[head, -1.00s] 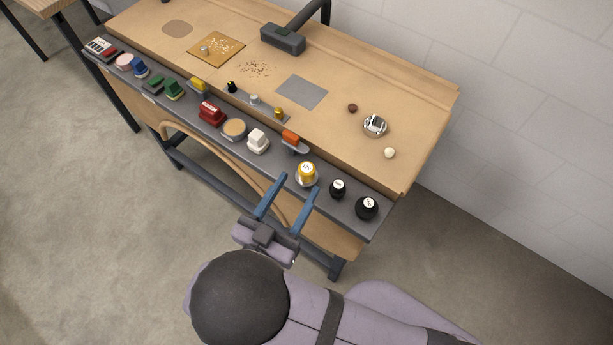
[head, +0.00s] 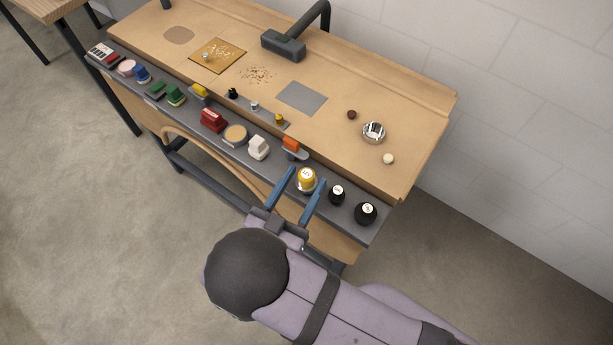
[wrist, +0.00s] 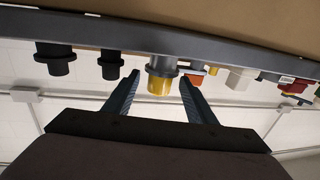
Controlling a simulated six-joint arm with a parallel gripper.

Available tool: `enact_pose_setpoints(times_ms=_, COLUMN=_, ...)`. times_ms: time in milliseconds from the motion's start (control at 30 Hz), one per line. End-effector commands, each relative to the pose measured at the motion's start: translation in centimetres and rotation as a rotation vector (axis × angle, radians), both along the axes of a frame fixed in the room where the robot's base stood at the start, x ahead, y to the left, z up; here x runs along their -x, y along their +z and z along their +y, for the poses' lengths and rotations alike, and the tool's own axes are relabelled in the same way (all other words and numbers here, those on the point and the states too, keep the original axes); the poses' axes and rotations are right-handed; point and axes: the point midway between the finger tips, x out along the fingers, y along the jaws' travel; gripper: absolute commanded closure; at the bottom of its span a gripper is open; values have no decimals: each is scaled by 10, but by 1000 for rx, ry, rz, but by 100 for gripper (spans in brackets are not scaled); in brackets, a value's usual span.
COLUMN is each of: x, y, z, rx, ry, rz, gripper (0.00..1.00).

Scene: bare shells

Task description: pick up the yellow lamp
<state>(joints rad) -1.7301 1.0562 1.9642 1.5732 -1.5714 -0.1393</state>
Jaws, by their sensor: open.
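The yellow lamp (head: 306,183) is a short yellow cylinder with a pale marked top. It stands on the dark front shelf of the bench, left of two black round-topped pieces. My gripper (head: 308,175) is open, with one blue finger on each side of the lamp in the head view. In the wrist view, which is upside down, the yellow lamp (wrist: 159,83) with its grey collar shows between the tips of my open gripper (wrist: 160,76). A gap shows on both sides of it.
Two black pieces (head: 337,194) (head: 366,213) stand close to the right of the lamp. An orange block (head: 291,143) and a white block (head: 258,147) stand to its left. A raised bench top (head: 350,90) lies behind the shelf.

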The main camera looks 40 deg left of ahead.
Motion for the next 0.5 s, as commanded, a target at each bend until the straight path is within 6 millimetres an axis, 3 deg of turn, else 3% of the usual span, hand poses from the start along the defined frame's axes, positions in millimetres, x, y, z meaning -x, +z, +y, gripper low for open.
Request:
enact_pose_setpoints(times_ms=167, x=-18, y=1, z=3, rx=0, ry=-2, rz=1, gripper=49)
enact_pose_setpoints(times_ms=467, x=-20, y=0, z=4, rx=-1, ry=1, rz=1, gripper=49)
enact_pose_setpoints(times_ms=500, x=-20, y=0, z=4, rx=-1, ry=1, rz=1, gripper=58)
